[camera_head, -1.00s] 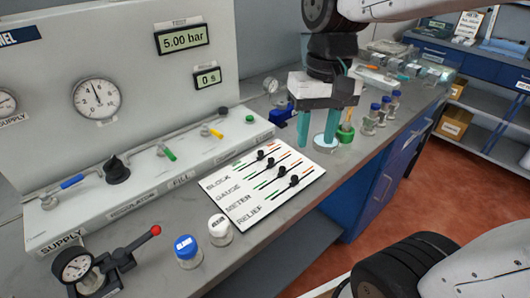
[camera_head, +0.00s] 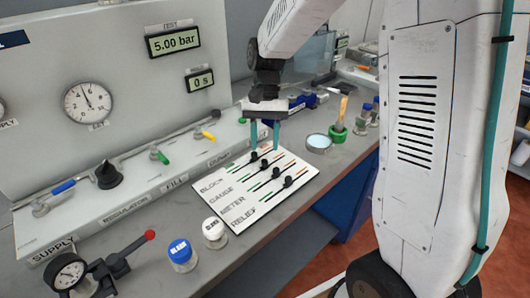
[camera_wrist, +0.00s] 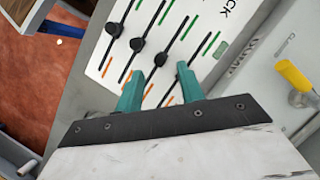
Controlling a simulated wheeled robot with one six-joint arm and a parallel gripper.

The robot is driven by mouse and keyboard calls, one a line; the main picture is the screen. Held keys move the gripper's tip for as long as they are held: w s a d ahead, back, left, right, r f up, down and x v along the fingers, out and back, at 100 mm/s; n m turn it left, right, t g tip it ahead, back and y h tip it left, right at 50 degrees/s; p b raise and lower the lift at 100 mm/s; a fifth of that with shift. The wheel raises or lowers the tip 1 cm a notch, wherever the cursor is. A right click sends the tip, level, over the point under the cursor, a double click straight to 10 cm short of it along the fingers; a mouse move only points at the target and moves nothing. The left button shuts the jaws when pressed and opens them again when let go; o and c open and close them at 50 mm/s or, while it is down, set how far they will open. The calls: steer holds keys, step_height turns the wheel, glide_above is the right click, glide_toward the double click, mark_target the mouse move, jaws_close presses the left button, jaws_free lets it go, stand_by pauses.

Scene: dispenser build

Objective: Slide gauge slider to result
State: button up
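The white slider panel (camera_head: 240,215) lies on the bench, with rows labelled BLOCK, GAUGE, METER and RELIEF. Each row has a line with green and orange stretches and a black knob. The gauge slider (camera_head: 265,163) is the second knob from the back, partway along its line. In the wrist view the gauge slider (camera_wrist: 161,60) appears between and just beyond my fingertips. My gripper (camera_head: 265,148) is open and empty, with teal fingers pointing down over the panel's back edge. It also shows in the wrist view (camera_wrist: 159,70). The block knob seems hidden behind a finger there.
Other knobs sit close by: meter (camera_head: 277,172) and relief (camera_head: 288,182). The valve rail (camera_head: 130,190) runs behind the panel. A white-capped jar (camera_head: 215,231) and blue-capped jar (camera_head: 182,254) stand left of it. A round disc (camera_head: 319,142) and green pot (camera_head: 338,133) are right.

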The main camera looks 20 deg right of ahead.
mark_target(265, 161)
steer(key=shift+x, duration=1.85)
